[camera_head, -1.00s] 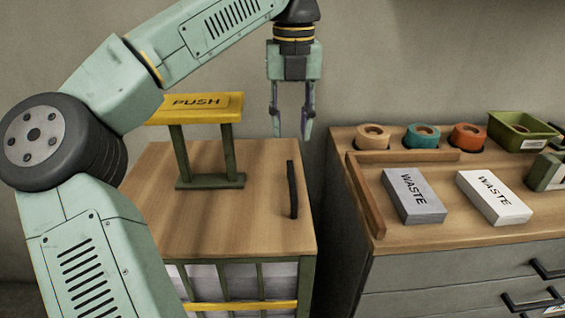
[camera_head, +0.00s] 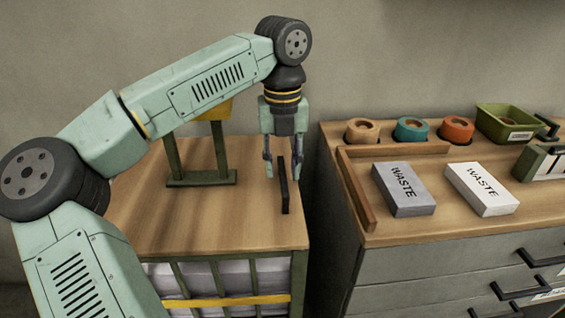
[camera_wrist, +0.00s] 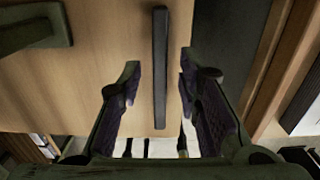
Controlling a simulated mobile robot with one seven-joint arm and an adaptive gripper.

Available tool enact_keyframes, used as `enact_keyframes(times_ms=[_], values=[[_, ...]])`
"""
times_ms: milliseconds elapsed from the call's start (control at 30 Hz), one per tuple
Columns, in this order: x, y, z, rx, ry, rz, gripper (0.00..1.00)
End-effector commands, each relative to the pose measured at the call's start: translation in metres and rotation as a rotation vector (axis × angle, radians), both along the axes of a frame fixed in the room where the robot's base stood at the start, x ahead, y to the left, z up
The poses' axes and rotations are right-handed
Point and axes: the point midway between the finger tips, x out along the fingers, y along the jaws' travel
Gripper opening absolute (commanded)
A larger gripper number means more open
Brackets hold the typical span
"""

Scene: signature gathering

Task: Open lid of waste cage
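The waste cage stands at the left, with a wooden lid (camera_head: 190,225) on top and white stacks behind its green bars. A black bar handle (camera_head: 283,186) is fixed near the lid's right edge. My gripper (camera_head: 281,172) points down at the handle, its fingers open. The yellow push plate (camera_head: 215,108) on green posts stands at the lid's back, partly hidden by my arm.
A drawer cabinet (camera_head: 450,265) stands to the right across a narrow dark gap.

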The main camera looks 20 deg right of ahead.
Motion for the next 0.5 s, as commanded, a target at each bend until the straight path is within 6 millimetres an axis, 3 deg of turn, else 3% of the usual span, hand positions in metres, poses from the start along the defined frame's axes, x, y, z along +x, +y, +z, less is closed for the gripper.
enact_keyframes(times_ms=[433, 500], values=[[-0.0001, -0.0002, 0.0005, 0.0, 0.0, 0.0, 0.0], [-0.0001, -0.0002, 0.0005, 0.0, 0.0, 0.0, 0.0]])
